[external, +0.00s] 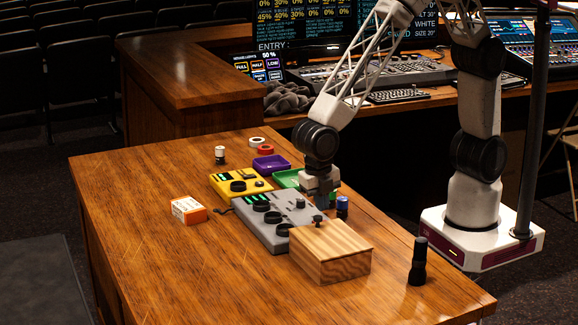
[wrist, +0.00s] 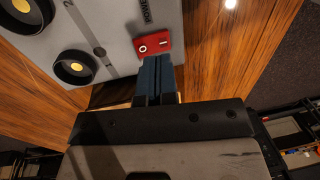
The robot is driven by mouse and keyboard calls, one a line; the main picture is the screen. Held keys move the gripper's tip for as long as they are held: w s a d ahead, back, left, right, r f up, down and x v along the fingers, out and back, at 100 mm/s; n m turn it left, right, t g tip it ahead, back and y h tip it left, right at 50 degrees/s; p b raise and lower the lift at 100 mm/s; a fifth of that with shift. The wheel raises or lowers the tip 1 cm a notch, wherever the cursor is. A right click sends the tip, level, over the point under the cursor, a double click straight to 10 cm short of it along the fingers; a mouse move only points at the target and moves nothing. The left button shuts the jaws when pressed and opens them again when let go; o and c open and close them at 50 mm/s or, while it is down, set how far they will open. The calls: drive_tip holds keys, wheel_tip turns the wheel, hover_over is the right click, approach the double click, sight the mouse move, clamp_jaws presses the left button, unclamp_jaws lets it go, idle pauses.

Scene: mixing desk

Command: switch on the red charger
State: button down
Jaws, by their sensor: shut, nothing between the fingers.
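No charger with a red body shows. A grey charger (external: 272,222) with black round sockets and green lights lies on the wooden table; in the wrist view its grey top (wrist: 110,22) fills the upper left. A red rocker switch (wrist: 153,44) with a white circle and a bar sits at its edge. My gripper (wrist: 156,62) is shut and empty, with its fingertips just below the switch in the picture; I cannot tell whether they touch it. In the external view my gripper (external: 325,204) is at the charger's right end, its fingertips partly hidden.
A wooden box (external: 330,252) stands close in front of my gripper, and a blue battery (external: 342,207) stands beside it. A yellow charger (external: 238,186), a purple tray (external: 271,164) and a green tray (external: 286,178) lie behind. A black flashlight (external: 418,262) stands right. The table's left front is clear.

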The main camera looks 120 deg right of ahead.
wheel_tip(320, 180, up, 11)
drive_tip(key=s, duration=0.1)
drive_tip(key=shift+s, duration=0.2)
drive_tip(key=shift+r, duration=0.1)
idle(0.4)
drive_tip(key=s+d+r+m+t, duration=0.1)
drive_tip(key=s+d+r+m, duration=0.2)
drive_tip(key=s+m, duration=0.3)
drive_tip(key=s+d+r+m+t, duration=0.1)
drive_tip(key=s+d+r+m, duration=0.2)
drive_tip(key=s, duration=1.1)
drive_tip(key=s+d+r+m+t, duration=0.2)
drive_tip(key=s+d+r+m, duration=0.1)
drive_tip(key=s+m, duration=0.6)
drive_tip(key=shift+s+d+r, duration=0.35)
drive_tip(key=shift+s+r, duration=0.45)
drive_tip(key=shift+s, duration=0.15)
